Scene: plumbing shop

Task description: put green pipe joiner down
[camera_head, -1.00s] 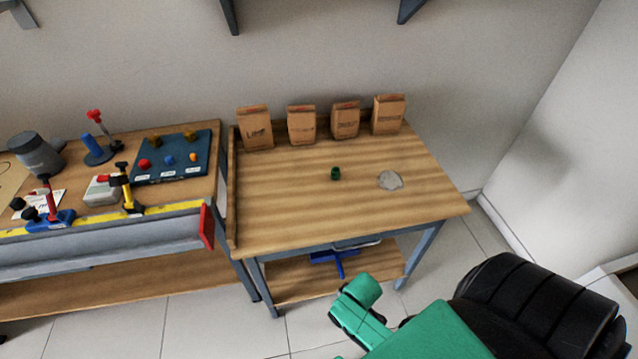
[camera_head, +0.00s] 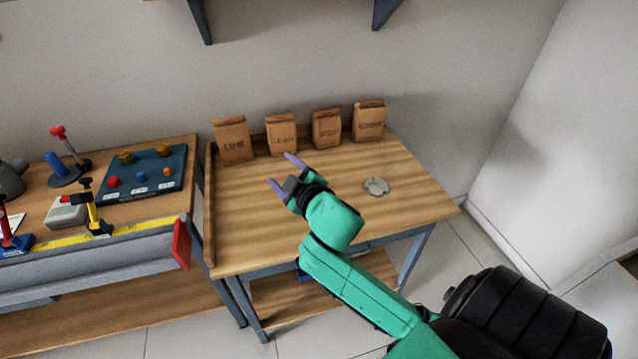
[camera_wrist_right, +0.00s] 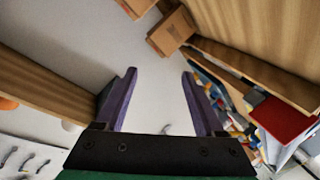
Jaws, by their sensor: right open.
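My right gripper (camera_head: 281,170) is over the left half of the wooden table (camera_head: 240,240), its two purple fingers spread toward the far left. In the right wrist view the gripper (camera_wrist_right: 158,74) is open, with nothing between its fingers. The green pipe joiner is not visible now. Earlier it stood on the middle of the table, a spot now covered by my right wrist and forearm. My left gripper is not in view.
Several brown paper bags (camera_head: 281,137) stand along the table's back edge. A grey irregular patch (camera_head: 376,186) lies on the right half. A bench (camera_head: 150,208) with a blue board (camera_head: 145,175) adjoins on the left. The table's front and right are clear.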

